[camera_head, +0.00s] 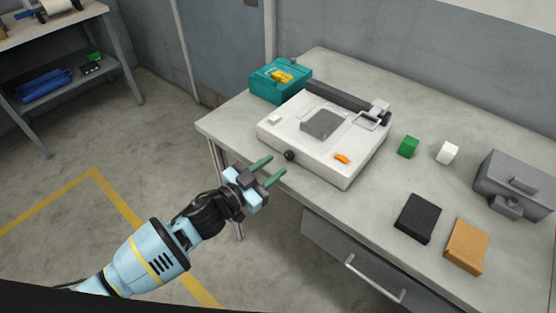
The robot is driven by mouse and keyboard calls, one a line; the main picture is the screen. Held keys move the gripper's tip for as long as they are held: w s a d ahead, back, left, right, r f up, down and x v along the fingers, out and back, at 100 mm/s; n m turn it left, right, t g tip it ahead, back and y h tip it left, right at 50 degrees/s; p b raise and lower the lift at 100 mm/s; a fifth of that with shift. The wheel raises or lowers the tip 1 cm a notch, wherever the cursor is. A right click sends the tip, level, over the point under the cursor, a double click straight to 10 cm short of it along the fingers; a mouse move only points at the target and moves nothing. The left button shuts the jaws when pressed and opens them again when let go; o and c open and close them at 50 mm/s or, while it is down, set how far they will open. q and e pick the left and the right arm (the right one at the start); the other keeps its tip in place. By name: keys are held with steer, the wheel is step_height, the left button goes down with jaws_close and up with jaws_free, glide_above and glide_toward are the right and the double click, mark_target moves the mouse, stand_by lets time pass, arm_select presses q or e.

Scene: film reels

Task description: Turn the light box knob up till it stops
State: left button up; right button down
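The light box (314,164) is a white, low box on the table, near its front left edge. Its black knob (290,155) is on the front face, toward the left corner. My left gripper (268,170) is in front of the light box, beyond the table's front edge. Its two green fingers are spread apart with nothing between them. The fingertips point toward the knob and are apart from it. The knob's setting is too small to read. My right gripper is not in view.
A teal box (276,90) with yellow items stands behind the light box. A green block (408,146), white block (447,152), black box (418,218), orange-brown box (466,246) and grey device (515,185) are to the right. A drawer handle (374,282) juts out below the tabletop.

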mark_target(287, 156)
arm_select(q)
steer(key=shift+w+a+r+n+g+y, duration=0.15)
steer(key=shift+a+n+g, duration=0.5)
steer(key=shift+n, duration=0.75)
steer(key=shift+w+a+f+n+g+y, duration=0.15)
steer(key=shift+a+n+g, duration=0.5)
steer(key=shift+n, duration=0.75)
steer(key=shift+w+a+r+n+g+y, duration=0.1)
steer(key=shift+w+a+n+g, duration=0.25)
steer(key=shift+n+g, duration=0.75)
steer(key=shift+n+t, duration=0.3)
steer(key=x, duration=0.6)
steer(key=shift+d, duration=0.15)
steer(key=shift+w+d+f+b, duration=0.2)
steer(key=shift+w+d+b, duration=0.15)
steer(key=shift+w+d, duration=0.15)
